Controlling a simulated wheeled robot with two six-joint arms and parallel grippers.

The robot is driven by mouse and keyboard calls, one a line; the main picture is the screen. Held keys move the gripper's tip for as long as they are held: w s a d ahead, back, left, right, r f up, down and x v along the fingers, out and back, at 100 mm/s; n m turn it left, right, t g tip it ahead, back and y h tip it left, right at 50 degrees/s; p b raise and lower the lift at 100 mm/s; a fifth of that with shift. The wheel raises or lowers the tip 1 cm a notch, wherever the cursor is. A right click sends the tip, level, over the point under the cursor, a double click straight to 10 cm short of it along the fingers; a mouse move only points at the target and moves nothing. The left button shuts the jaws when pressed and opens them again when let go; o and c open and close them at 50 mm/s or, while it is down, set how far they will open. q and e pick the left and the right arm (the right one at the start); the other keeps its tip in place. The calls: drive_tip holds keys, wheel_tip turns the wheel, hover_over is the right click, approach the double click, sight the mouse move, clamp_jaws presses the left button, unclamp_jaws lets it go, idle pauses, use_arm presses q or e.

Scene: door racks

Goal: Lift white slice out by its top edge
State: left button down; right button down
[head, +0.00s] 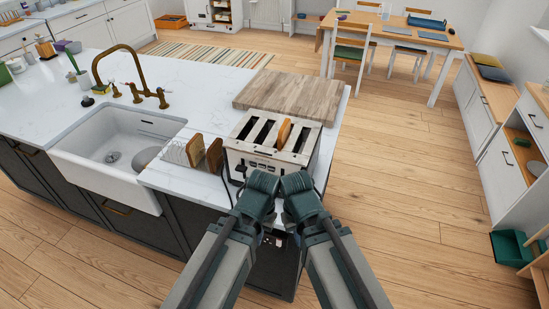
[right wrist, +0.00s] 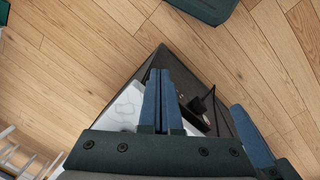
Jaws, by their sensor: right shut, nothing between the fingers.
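A cream toaster (head: 272,145) stands on the white island counter. One golden-tan bread slice (head: 284,132) sticks up out of its right-hand slot; it is the only slice seen in the toaster. My right gripper (head: 298,186) is in front of the toaster's near side, apart from the slice. In the right wrist view its blue fingers (right wrist: 161,85) are together with nothing between them. My left gripper (head: 259,188) is just to its left, also in front of the toaster; its fingers are hidden in the head view.
A rack (head: 175,153) holding a tan slice (head: 195,150) and a browner slice (head: 214,155) stands left of the toaster. A wooden board (head: 290,92) lies behind it. The sink (head: 118,145) is further left. Open floor (head: 390,200) lies to the right.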

drive_tip(key=c, duration=1.4)
unclamp_jaws()
drive_tip(key=o, duration=0.4)
drive_tip(key=r+p, duration=0.2)
drive_tip(key=d+r+p, duration=0.1)
drive_tip(key=shift+w+r, duration=0.1)
drive_tip(key=shift+w, duration=0.25)
drive_tip(key=shift+c, duration=0.2)
drive_tip(key=w+d+r+m+p, duration=0.1)
drive_tip(key=w+d+r+p, duration=0.15)
drive_tip(key=r+p, duration=0.45)
drive_tip(key=w+d+r+m+p, duration=0.1)
drive_tip(key=d+r+p, duration=0.2)
drive_tip(key=r+p, duration=0.3)
wheel_tip(320, 180, up, 7)
drive_tip(key=m+t+p, duration=0.2)
drive_tip(key=m+p, duration=0.3)
drive_tip(key=p, duration=0.3)
hover_over(284, 124)
drive_tip(key=s, duration=0.1)
drive_tip(key=shift+a+r+y, duration=0.15)
drive_tip(key=shift+r+y, duration=0.05)
drive_tip(key=shift+y, duration=0.2)
drive_tip(key=shift+f+b, duration=0.65)
drive_tip(key=shift+b, duration=0.25)
drive_tip(key=f+b, duration=0.7)
drive_tip(key=shift+w+d, duration=0.2)
drive_tip(key=shift+w, duration=0.2)
